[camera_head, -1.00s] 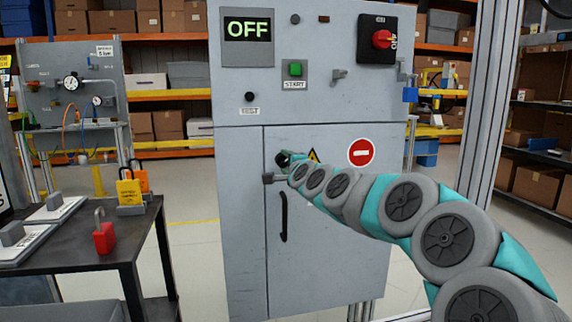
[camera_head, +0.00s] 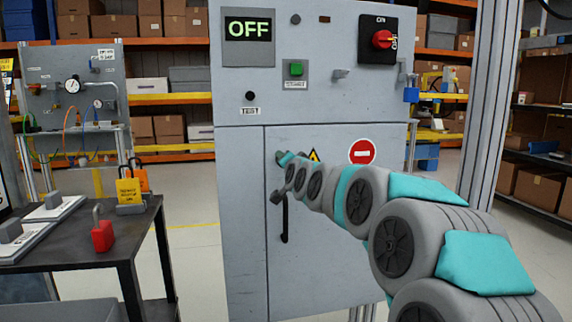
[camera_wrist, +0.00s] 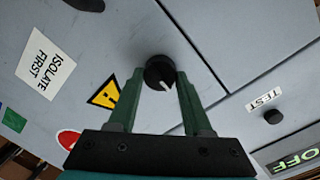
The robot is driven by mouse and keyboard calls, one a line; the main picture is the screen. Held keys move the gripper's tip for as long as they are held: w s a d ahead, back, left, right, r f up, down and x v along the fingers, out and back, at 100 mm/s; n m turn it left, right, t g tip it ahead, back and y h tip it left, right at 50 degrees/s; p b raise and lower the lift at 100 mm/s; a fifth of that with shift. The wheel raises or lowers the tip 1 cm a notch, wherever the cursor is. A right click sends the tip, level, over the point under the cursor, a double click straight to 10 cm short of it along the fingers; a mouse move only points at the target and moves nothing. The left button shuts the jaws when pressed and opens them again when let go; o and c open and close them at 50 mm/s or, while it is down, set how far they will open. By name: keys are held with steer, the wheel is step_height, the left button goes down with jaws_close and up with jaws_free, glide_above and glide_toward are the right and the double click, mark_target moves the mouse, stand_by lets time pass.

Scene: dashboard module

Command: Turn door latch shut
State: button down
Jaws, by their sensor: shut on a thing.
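The door latch is a round black knob (camera_wrist: 160,72) with a white mark, on the grey cabinet door (camera_head: 340,250). In the wrist view it sits between the two green fingers of my gripper (camera_wrist: 158,78), which are shut on it. In the head view my gripper (camera_head: 283,158) is at the upper left of the door, and my wrist hides most of the latch. The door lies flush in the cabinet front.
A black door handle (camera_head: 284,220) is below my wrist. Above are the OFF display (camera_head: 249,29), a green start button (camera_head: 296,68) and a red rotary switch (camera_head: 382,39). A dark table (camera_head: 85,250) with a red padlock (camera_head: 103,234) stands at left.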

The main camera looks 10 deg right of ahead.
steer(key=shift+n, duration=0.4)
steer(key=shift+c, duration=1.6)
jaws_free()
steer(key=shift+s, duration=0.15)
steer(key=s, duration=0.7)
steer(key=shift+s+r, duration=0.25)
steer(key=shift+r, duration=0.05)
